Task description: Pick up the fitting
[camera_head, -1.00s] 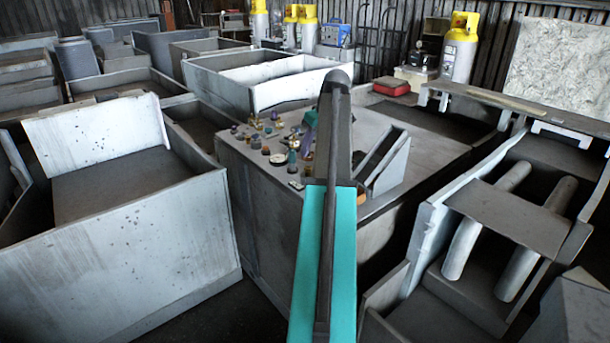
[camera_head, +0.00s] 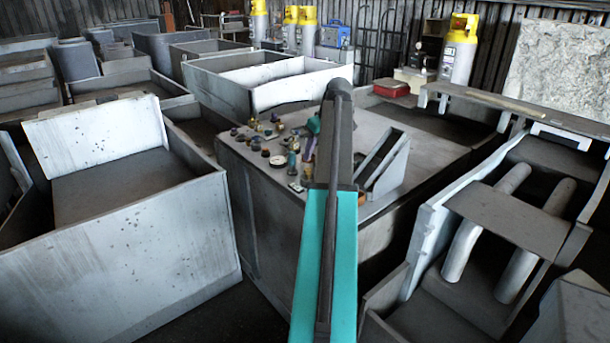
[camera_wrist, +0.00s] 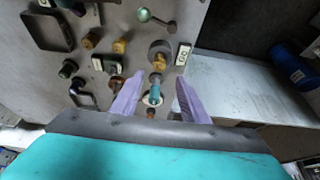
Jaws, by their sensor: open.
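Several small fittings and parts lie on the grey housing top in the wrist view. I cannot tell which one the task names. A small teal-bodied fitting (camera_wrist: 155,86) with a pale ring at its lower end shows between my fingers. A round brown and grey part (camera_wrist: 160,54) lies just beyond it, and yellowish brass fittings (camera_wrist: 120,46) lie to the left. My gripper (camera_wrist: 160,78) has purple fingers, spread apart with nothing gripped. Its height above the parts is unclear. In the head view, my arm hides most of the gripper and some parts.
A white-marked tag (camera_wrist: 184,54) lies right of the round part. A slanted grey bracket (camera_head: 384,165) stands right of my arm on the housing top (camera_head: 420,150). A square frame (camera_wrist: 47,31) lies at the wrist view's upper left. The housing edge is close on the right.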

